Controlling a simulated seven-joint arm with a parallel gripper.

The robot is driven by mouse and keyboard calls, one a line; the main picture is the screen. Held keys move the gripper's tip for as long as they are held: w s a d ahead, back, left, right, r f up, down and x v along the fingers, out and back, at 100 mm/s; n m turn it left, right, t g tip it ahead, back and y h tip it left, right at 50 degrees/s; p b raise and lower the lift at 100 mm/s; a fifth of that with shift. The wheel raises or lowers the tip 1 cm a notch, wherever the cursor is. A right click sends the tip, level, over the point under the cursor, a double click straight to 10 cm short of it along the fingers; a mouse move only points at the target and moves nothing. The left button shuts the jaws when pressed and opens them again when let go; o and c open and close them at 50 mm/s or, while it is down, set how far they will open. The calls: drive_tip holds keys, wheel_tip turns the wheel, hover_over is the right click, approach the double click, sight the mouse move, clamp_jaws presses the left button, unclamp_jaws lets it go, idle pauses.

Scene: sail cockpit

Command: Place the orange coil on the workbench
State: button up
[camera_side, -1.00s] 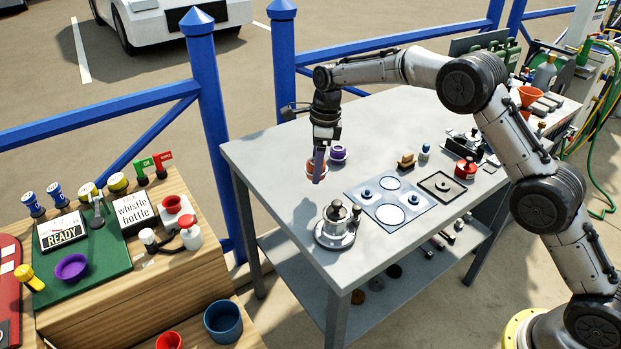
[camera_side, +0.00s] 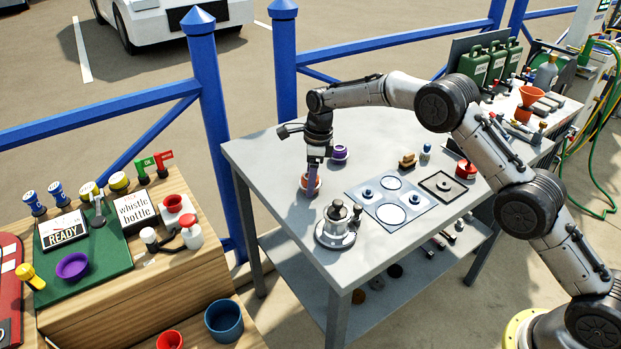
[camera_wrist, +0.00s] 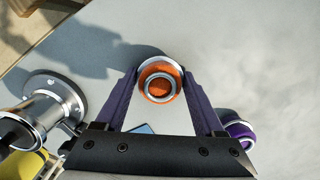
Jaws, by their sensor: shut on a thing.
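The orange coil (camera_side: 311,186) is at the left part of the grey workbench (camera_side: 270,165). My gripper (camera_side: 312,178) points down and is shut on it. In the wrist view the orange coil (camera_wrist: 160,84), with a silver rim, sits between the two purple fingertips of my gripper (camera_wrist: 160,76). Whether its underside touches the bench top or hangs just above it, I cannot tell. A purple coil (camera_side: 339,153) stands on the bench behind it and also shows in the wrist view (camera_wrist: 238,132).
A silver round device (camera_side: 337,228) stands near the bench's front edge. A blue-grey plate with white circles (camera_side: 390,203) lies to the right. A red can (camera_side: 466,169) and small bottles are farther right. Bare bench lies around the orange coil.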

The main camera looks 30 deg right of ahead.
drive_tip(key=o, duration=1.5)
drive_tip(key=shift+s+d+r, duration=0.5)
drive_tip(key=shift+d+r, duration=0.15)
drive_tip(key=shift+r, duration=5.6)
drive_tip(key=s+d+r+n+t, duration=0.1)
drive_tip(key=s+d+r+n, duration=0.1)
drive_tip(key=s+r+n, duration=0.65)
drive_tip(key=s+d+r+n+t, duration=0.1)
drive_tip(key=s+d+r+n, duration=0.4)
drive_tip(key=s, duration=0.6)
drive_tip(key=s+f+n+t, duration=0.1)
drive_tip(key=s+n, duration=0.4)
drive_tip(key=s, duration=0.7)
drive_tip(key=s+f+n+t+h, duration=0.1)
drive_tip(key=s+f+n, duration=0.3)
drive_tip(key=s, duration=0.8)
drive_tip(key=shift+f+n+t, duration=0.2)
drive_tip(key=shift+n+t, duration=0.2)
drive_tip(key=shift+n, duration=0.75)
drive_tip(key=shift+d, duration=0.1)
